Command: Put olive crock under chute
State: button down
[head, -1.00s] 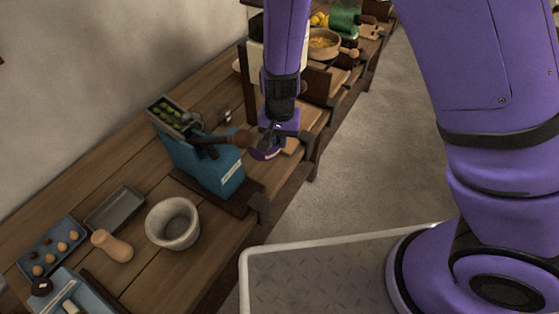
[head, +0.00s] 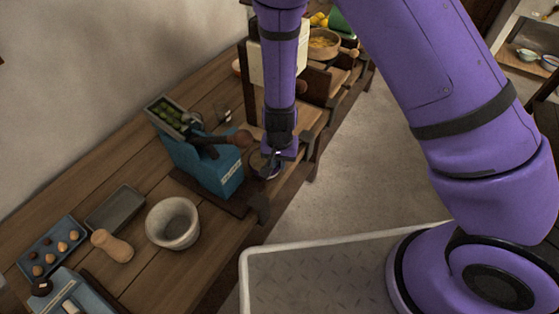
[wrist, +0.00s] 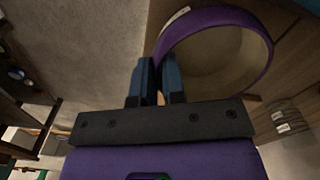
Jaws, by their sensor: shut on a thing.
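A round crock (head: 261,172) with a purple rim is in my gripper (head: 273,158), beside the right side of the blue machine. It also shows in the wrist view (wrist: 216,17), pale inside and apparently empty, with the jaws (wrist: 158,68) pinching its near rim. I take it to be the olive crock. The blue machine (head: 205,168) has green olives in its top tray (head: 171,115) and a dark lever with a wooden knob. I cannot clearly make out its chute; the lever and my gripper are close to that side.
A grey stone bowl (head: 173,223), a wooden pestle-like piece (head: 112,246), an empty grey tray (head: 115,208) and a blue tray (head: 51,247) of small round things lie left on the bench. A dark wooden upright stands behind my gripper. The floor right of the bench is clear.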

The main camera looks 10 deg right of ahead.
jog(key=c, duration=1.2)
grip_release()
jog(key=shift+f, duration=0.1)
notch_tip(320, 180, up, 12)
